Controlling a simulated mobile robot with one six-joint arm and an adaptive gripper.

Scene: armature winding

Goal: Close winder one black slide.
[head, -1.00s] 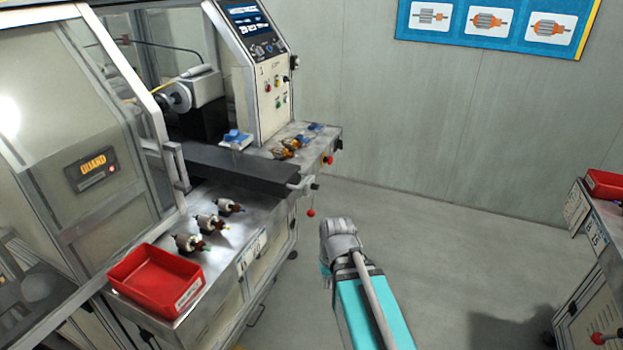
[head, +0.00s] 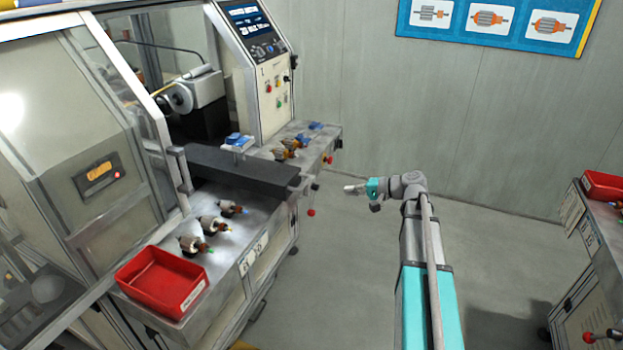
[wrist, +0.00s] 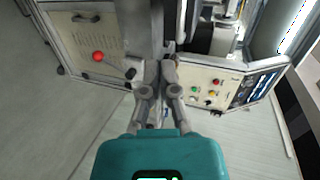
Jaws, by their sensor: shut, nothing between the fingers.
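The black slide (head: 240,172) of the winder sticks out from the machine's opening, across the metal bench top, to the bench's front edge. A grey handle (head: 309,186) is at its outer end. My gripper (head: 348,189) is shut and empty, a little to the right of that handle in the head view, with a visible gap. In the wrist view my gripper (wrist: 158,72) has its fingers together, over a long grey bar that looks like the slide (wrist: 143,30). I cannot tell there whether they touch it.
Several wire-wound armatures (head: 212,225) and a red tray (head: 162,282) are on the bench left of the slide. More armatures (head: 286,150) lie beyond it, under the control panel (head: 262,90). A red knob (head: 311,212) juts from the bench front.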

